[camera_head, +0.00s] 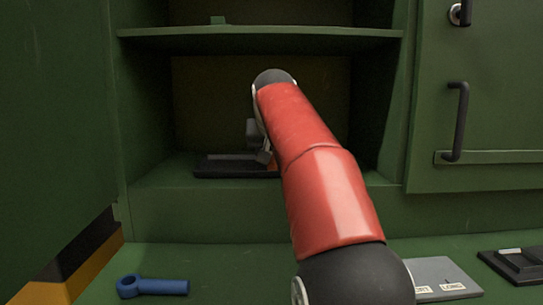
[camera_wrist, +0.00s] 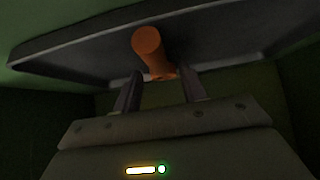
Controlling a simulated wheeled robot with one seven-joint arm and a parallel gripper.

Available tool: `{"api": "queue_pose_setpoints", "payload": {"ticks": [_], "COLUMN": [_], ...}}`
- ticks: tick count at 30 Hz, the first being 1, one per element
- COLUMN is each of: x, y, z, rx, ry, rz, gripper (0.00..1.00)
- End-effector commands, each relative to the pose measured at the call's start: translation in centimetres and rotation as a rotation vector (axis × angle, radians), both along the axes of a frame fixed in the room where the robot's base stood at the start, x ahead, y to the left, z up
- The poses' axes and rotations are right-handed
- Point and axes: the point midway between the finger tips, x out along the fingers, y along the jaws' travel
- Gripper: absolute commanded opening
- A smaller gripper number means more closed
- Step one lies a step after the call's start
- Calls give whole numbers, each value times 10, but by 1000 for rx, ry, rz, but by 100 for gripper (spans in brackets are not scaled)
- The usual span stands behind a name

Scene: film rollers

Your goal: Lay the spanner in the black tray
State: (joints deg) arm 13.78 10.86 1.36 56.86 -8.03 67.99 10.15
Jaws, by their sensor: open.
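The black tray (camera_head: 205,168) sits on the floor of the green cabinet bay, partly hidden by my arm. In the wrist view, the tray (camera_wrist: 75,50) spans the top, with an orange round-ended piece (camera_wrist: 147,42) against it. This looks like a handle, perhaps the spanner's; its far end is hidden. A bit of orange also shows at the tray's right in the head view. My gripper (camera_wrist: 160,80) is open, its two fingers apart close to the orange piece, with no clear grip on it. In the head view, my gripper (camera_head: 262,150) is low over the tray.
A blue ring-ended tool (camera_head: 152,287) lies on the green bench at front left. A grey labelled plate (camera_head: 445,272) and a dark block (camera_head: 515,265) lie at front right. A shelf (camera_head: 300,33) spans above my arm; cabinet walls stand on both sides.

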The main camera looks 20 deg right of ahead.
Motion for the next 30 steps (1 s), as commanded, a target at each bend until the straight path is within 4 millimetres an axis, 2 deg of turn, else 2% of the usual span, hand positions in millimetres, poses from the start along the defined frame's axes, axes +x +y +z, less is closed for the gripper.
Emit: {"api": "queue_pose_setpoints", "payload": {"ticks": [9,15,21,30], "x": [-44,-64,-72,-72], "y": [19,27,30,30], "z": [49,70,78,78], "rx": [-2,-2,-1,-1], "ry": [-6,-4,-2,-2], "rz": [1,0,-1,0], "gripper": [42,42,42,42]}}
